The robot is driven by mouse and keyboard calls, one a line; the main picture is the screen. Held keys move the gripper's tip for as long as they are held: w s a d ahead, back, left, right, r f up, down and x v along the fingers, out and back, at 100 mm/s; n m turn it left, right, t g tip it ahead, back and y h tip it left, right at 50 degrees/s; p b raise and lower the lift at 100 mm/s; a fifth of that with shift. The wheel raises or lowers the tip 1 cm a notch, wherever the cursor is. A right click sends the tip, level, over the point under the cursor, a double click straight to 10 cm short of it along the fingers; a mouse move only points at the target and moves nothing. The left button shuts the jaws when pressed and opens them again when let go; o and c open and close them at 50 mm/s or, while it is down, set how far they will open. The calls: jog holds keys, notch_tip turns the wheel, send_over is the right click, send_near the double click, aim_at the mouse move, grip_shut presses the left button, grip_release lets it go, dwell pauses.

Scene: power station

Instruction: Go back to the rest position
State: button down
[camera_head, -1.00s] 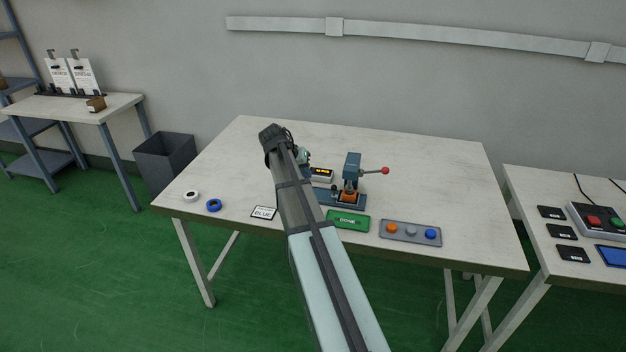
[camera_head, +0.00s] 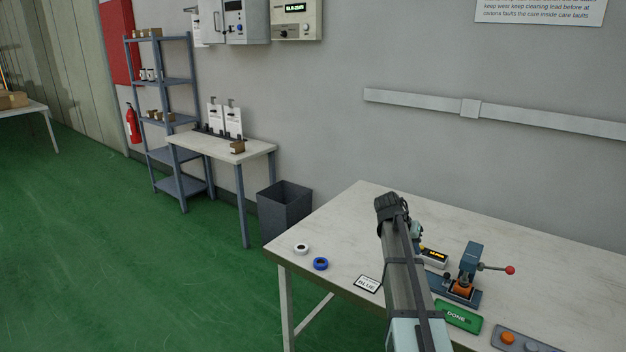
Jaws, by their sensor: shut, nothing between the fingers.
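My arm reaches up from the lower edge over the table (camera_head: 345,228). The dark end of my arm with my gripper (camera_head: 391,207) is above the table's left part. My gripper is shut and holds nothing; its fingertips are hard to make out behind the arm. My arm touches none of these that I can see.
A white ring (camera_head: 301,249), a blue ring (camera_head: 320,264) and a "BLUE" card (camera_head: 368,284) lie left of my arm. A green "DONE" plate (camera_head: 458,316) and a button panel (camera_head: 524,342) lie right. A grey bin (camera_head: 285,207) stands beyond the table's left end.

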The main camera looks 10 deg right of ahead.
jog(key=s+a+f+n+t+y, duration=0.25)
jog(key=a+f+n, duration=0.5)
jog(key=a, duration=0.65)
jog(key=s+a+f+n+t+y, duration=0.1)
jog(key=s+a+f+n+y, duration=0.2)
jog(key=a+f, duration=0.95)
jog(key=s+a+f+g, duration=0.1)
jog(key=s+f+g, duration=0.5)
jog(key=s+f, duration=1.3)
jog(key=s+f+m+g, duration=0.1)
jog(key=s+f, duration=0.4)
jog(key=s, duration=0.8)
jog(key=s+f+m+g+y, duration=0.1)
jog(key=s+f+g, duration=0.3)
jog(key=s, duration=1)
jog(key=shift+d+f+m, duration=0.4)
jog(key=shift+f+m, duration=0.05)
jog(key=shift+f, duration=0.2)
jog(key=shift+w, duration=0.1)
